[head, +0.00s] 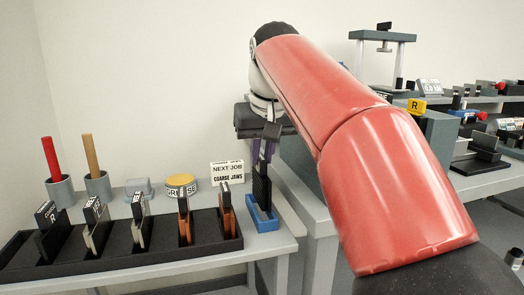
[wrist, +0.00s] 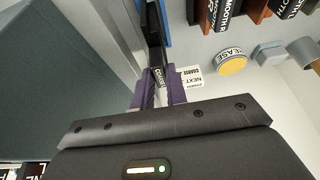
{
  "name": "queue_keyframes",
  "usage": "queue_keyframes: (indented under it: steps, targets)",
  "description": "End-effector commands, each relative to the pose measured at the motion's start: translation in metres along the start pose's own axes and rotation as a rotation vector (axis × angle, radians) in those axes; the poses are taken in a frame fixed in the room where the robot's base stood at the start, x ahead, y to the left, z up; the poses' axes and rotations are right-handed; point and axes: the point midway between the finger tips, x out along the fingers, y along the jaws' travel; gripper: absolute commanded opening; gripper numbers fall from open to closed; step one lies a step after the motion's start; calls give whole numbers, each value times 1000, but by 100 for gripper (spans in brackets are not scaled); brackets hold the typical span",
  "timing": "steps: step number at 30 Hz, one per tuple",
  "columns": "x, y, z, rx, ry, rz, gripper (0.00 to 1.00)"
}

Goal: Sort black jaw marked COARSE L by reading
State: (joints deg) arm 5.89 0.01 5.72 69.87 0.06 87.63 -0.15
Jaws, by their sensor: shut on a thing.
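My gripper (head: 264,150) points down at the right end of the near bench, its purple fingers shut on a black jaw (head: 262,187). The jaw hangs upright, and its lower end overlaps a small blue holder (head: 263,222); I cannot tell if it rests in it. In the wrist view the black jaw (wrist: 154,40) runs up from between the fingers (wrist: 160,92). Its white-lettered end marking seems to read COARSE; any letter after it is not legible. The blue holder shows as a strip (wrist: 167,20) beside the jaw.
A black rack (head: 100,270) holds several black, grey and copper jaws to the left. Behind it stand a NEXT JOB COARSE JAWS sign (head: 228,172), a yellow-lidded grease tin (head: 181,186) and two cups with rods. A grey machine (head: 440,140) stands right of the gripper.

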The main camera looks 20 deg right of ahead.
Motion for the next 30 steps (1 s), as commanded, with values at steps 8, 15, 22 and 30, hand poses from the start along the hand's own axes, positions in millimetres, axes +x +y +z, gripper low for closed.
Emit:
queue_keyframes:
  steps: [8,15,22,30]
  targets:
    - [-2,0,0,0,5,0,0]
    - [0,0,0,0,5,0,0]
    - [5,0,2,0,5,0,0]
    - [10,0,5,0,5,0,0]
